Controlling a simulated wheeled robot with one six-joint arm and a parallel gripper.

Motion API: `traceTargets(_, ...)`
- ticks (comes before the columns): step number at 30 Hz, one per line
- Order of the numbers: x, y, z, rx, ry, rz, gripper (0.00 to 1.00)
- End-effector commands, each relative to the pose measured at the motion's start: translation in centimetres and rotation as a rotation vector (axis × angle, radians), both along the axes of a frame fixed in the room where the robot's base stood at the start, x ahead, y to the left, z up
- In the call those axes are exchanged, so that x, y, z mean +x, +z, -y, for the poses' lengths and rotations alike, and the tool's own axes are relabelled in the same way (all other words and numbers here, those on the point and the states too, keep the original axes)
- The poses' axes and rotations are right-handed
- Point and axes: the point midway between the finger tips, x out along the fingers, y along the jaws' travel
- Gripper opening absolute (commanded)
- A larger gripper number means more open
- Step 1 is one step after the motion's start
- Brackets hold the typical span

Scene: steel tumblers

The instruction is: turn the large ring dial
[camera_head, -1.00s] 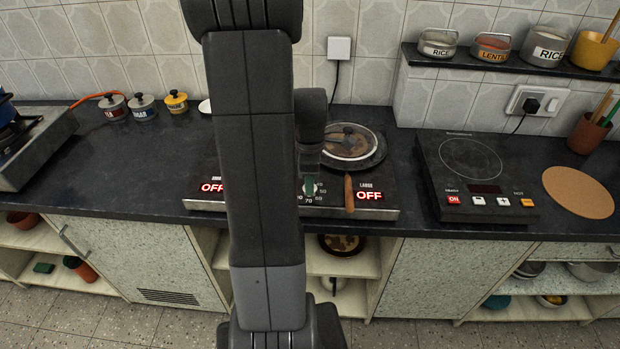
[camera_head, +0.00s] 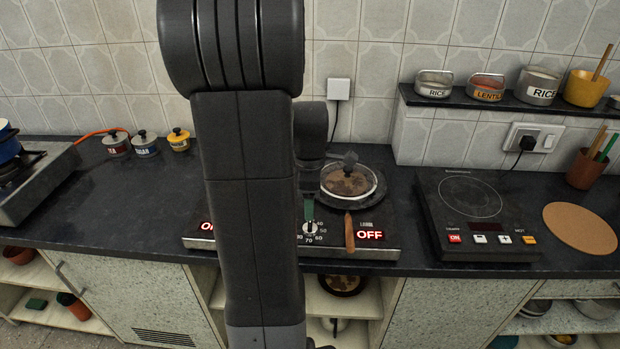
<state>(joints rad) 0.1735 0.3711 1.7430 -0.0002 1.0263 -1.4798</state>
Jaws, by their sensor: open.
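The large ring dial (camera_head: 310,229) is a small round knob with a pale pointer on the front of the dark two-ring hob (camera_head: 388,254). Numbers surround it. The red display (camera_head: 370,236) to its right reads OFF. A lidded pan (camera_head: 349,184) stands on the right ring, its wooden handle pointing to the front. My gripper (camera_head: 309,195) shows only in part beside my arm, just above the dial in the picture, with a green piece low on it. It is open and seems empty. I cannot tell whether it touches the dial. My arm hides the hob's left part.
The pan handle (camera_head: 350,234) lies close to the dial's right. A second hob (camera_head: 483,239) stands further right, beside a round cork mat (camera_head: 580,227). Labelled tins stand on the shelf (camera_head: 470,102).

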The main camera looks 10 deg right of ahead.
Motion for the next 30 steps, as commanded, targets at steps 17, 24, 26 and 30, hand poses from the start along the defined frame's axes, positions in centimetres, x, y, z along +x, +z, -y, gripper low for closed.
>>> traceTargets(17, 0.0, 7.6, 0.0, 0.000, 0.001, 0.000, 0.56)
traceTargets(24, 0.0, 7.6, 0.0, 0.000, 0.001, 0.000, 0.56)
traceTargets(26, 0.0, 7.4, 0.0, 0.000, 0.001, -0.001, 0.56)
traceTargets(30, 0.0, 6.3, 0.0, 0.001, 0.001, -0.003, 0.56)
